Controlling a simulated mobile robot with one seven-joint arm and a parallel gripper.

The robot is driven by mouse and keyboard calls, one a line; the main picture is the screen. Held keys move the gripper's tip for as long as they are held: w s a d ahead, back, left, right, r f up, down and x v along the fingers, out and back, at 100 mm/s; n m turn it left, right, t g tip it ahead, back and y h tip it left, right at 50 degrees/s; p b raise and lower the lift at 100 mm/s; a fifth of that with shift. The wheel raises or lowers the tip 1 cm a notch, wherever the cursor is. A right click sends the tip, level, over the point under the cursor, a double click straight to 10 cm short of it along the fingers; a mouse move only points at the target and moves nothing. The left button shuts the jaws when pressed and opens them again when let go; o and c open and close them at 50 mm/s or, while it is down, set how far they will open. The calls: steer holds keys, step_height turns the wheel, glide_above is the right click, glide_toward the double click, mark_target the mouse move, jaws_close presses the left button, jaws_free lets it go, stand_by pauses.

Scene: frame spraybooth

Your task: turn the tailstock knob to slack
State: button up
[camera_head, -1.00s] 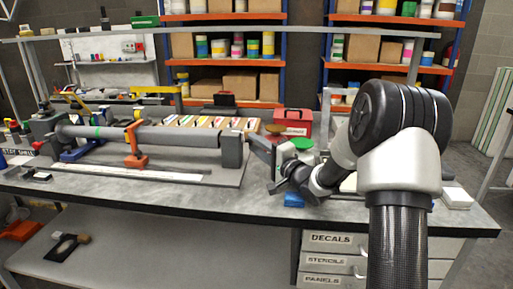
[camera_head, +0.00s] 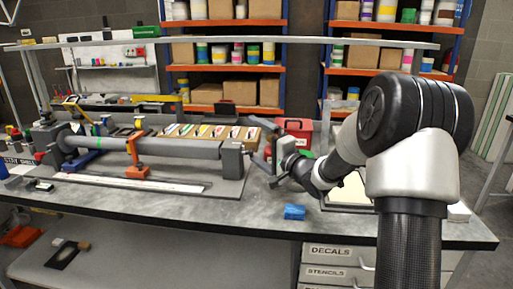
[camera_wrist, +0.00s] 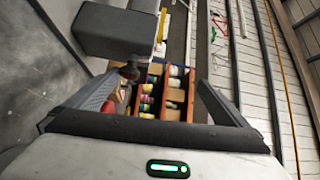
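The tailstock (camera_head: 232,160) is a dark grey block at the right end of the long grey tube (camera_head: 180,148). In the wrist view the tailstock (camera_wrist: 108,30) fills the upper left. A small dark round knob (camera_wrist: 129,71) shows at its end, close by the left fingertip; I cannot tell whether they touch. My gripper (camera_head: 259,163) is just right of the tailstock in the head view. In the wrist view my gripper (camera_wrist: 164,82) has its fingers wide apart, with nothing held between them. The knob is not clear in the head view.
A blue block (camera_head: 294,212) lies on the bench (camera_head: 215,212) below my gripper. A red box (camera_head: 297,132) stands behind. The bench front is mostly clear.

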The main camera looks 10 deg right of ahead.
steer(key=shift+t, duration=0.4)
steer(key=r, duration=0.5)
steer(key=shift+w+r, duration=0.2)
steer(key=shift+w, duration=0.1)
step_height(320, 180, down, 4)
steer(key=shift+s+r+g, duration=0.1)
steer(key=shift+s+g, duration=0.05)
steer(key=shift+g, duration=0.25)
steer(key=shift+s+r+p, duration=0.15)
steer(key=shift+s+p, duration=0.1)
steer(key=shift+p, duration=0.05)
steer(key=shift+s+d+f, duration=0.3)
steer(key=shift+s+d, duration=0.05)
steer(key=shift+c, duration=0.4)
steer(key=shift+s+d, duration=0.25)
steer(key=shift+s, duration=0.1)
steer(key=shift+c, duration=1.3)
steer(key=shift+s+d, duration=0.15)
steer(key=shift+s, duration=0.2)
steer(key=c, duration=0.7)
steer(key=shift+o, duration=0.2)
steer(key=shift+s+d+f+p, duration=0.35)
steer(key=shift+s+d+f, duration=0.85)
steer(key=shift+s, duration=1.25)
steer(key=shift+s+d+f+p, duration=0.3)
steer(key=shift+s+d+f, duration=0.6)
steer(key=shift+s+d, duration=1.1)
steer(key=shift+s+d+f+p, duration=0.35)
steer(key=shift+s+d+f, duration=0.6)
steer(key=shift+s, duration=1.95)
